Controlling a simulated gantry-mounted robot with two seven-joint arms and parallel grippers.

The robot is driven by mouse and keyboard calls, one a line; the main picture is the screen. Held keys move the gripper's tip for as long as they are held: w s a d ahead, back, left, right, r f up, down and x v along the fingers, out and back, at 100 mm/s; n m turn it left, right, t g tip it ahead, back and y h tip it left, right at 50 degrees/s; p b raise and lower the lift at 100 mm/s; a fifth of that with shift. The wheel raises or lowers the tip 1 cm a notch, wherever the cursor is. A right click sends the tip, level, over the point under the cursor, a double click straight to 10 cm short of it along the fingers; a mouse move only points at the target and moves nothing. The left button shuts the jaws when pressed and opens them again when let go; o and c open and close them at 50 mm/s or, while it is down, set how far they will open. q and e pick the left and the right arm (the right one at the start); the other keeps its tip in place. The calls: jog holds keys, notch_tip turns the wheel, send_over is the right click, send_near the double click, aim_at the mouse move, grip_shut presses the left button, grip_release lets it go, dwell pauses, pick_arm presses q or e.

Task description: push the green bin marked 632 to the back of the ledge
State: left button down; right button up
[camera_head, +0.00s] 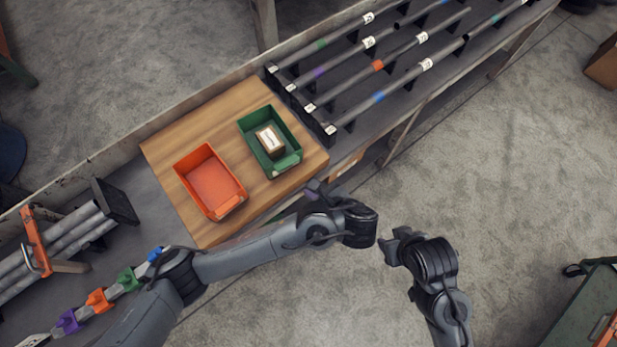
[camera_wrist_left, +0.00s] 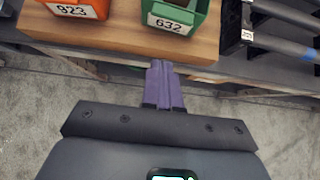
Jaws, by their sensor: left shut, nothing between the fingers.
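The green bin (camera_head: 284,163) marked 632 stands on the wooden ledge (camera_head: 218,120), with a small labelled box (camera_head: 270,139) inside it. In the left wrist view the green bin (camera_wrist_left: 170,40) shows its 632 label on the front wall, close to the board's front edge. My left gripper (camera_head: 314,187) is just in front of the board, beyond the near right of the bin. In the left wrist view its purple fingers (camera_wrist_left: 163,70) are together and empty, pointing towards the bin, apart from it.
An orange bin (camera_head: 210,182), marked 823 in the left wrist view, stands left of the green bin. Pipes on racks (camera_head: 379,64) lie right of the board. Bare board lies behind both bins. A raised lip (camera_head: 119,160) runs along the back.

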pick_arm(q)
jog(key=w+a+r+b+x, duration=0.1)
jog(key=b+x, duration=0.3)
jog(key=x, duration=0.7)
jog(key=shift+w+a+r, duration=0.2)
jog(key=shift+w, duration=0.3)
